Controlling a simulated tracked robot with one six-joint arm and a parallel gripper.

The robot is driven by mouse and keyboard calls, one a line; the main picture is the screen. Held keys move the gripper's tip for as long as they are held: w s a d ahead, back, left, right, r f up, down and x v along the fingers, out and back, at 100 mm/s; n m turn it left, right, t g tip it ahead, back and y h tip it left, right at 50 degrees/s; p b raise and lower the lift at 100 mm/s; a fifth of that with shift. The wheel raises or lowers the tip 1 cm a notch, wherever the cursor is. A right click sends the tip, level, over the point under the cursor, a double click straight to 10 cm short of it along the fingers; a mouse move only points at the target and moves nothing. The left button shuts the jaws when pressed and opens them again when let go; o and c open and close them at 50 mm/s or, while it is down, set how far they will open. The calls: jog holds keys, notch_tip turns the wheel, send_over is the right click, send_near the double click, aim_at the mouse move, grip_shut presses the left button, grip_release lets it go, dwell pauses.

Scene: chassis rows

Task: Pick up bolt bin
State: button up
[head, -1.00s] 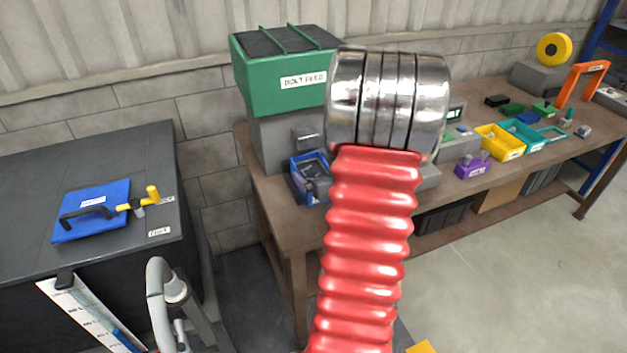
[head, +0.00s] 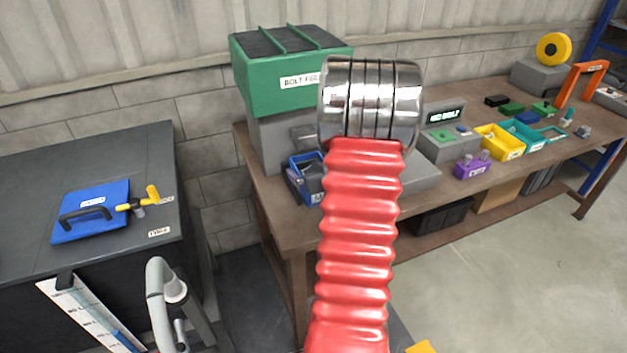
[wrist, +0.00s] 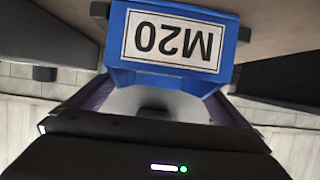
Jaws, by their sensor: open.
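The blue bolt bin (head: 298,187) stands on the workbench below the green bolt feed hopper (head: 285,85). My red arm hides its right side in the head view. In the wrist view the bin (wrist: 231,48) shows its front with an M20 label, upside down. My gripper (wrist: 155,102) is open and faces the bin, with a finger to either side in the picture. Whether the fingers touch the bin cannot be told.
A grey box with a NO BOLT display (head: 447,117), a purple bin (head: 472,170), a yellow bin (head: 500,143) and a teal tray (head: 522,135) stand further right on the workbench (head: 275,220). A dark cabinet (head: 90,160) stands at left. Floor at right is clear.

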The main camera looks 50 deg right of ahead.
dwell(0.4)
jog(key=c, duration=1.6)
jog(key=shift+r, duration=0.1)
jog(key=shift+c, duration=0.2)
